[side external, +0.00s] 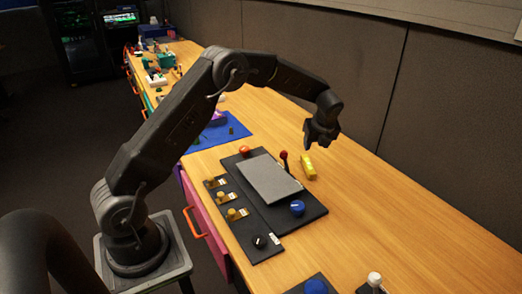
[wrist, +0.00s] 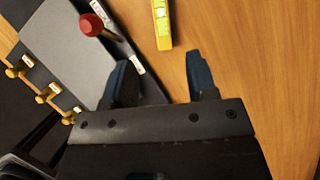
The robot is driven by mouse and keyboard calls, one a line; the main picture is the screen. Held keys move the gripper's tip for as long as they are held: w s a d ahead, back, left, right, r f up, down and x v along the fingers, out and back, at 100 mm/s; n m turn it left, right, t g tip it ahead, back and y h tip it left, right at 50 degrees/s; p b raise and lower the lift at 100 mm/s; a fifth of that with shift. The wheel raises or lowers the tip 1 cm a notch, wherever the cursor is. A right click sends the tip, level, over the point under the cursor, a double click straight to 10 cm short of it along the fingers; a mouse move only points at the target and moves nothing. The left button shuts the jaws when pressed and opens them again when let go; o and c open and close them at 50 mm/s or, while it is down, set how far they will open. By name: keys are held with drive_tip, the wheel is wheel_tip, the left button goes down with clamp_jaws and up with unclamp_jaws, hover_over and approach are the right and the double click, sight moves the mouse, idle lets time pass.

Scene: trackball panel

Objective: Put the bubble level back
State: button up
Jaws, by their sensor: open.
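The yellow bubble level (side external: 308,167) lies on the wooden bench just to the right of the black control panel (side external: 313,207). In the wrist view the level (wrist: 162,27) shows at the top centre, its far end cut off by the frame edge. My gripper (side external: 310,146) hangs above the bench near the level's far end in the side view. In the wrist view its two dark fingers (wrist: 165,78) are apart with bare wood between them. The gripper is open and empty, and the level lies beyond the fingertips.
The panel carries a grey plate (side external: 268,180), a red-knobbed lever (side external: 284,156), a blue knob (side external: 298,208), an orange-red button (side external: 244,150), a black dial (side external: 260,242) and yellow toggles (side external: 227,197). A blue mat (side external: 212,135) lies behind. The bench right of the level is clear.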

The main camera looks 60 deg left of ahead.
drive_tip(key=s+d+r+n+t+h, duration=0.1)
drive_tip(key=s+d+r+n, duration=0.35)
drive_tip(key=s+r, duration=0.35)
drive_tip(key=s+d+r+n+t+h, duration=0.1)
drive_tip(key=s+d+r+n, duration=0.3)
drive_tip(key=s+r+n, duration=0.4)
drive_tip(key=s+d+n+t+h, duration=0.1)
drive_tip(key=s+d+n, duration=0.2)
drive_tip(key=s, duration=0.7)
drive_tip(key=s+d+n+h, duration=0.1)
drive_tip(key=s+d+n, duration=0.2)
drive_tip(key=s+n, duration=0.3)
drive_tip(key=shift+s+d+r+n+t, duration=0.25)
drive_tip(key=shift+s+r+n+t, duration=0.15)
drive_tip(key=shift+s, duration=1.55)
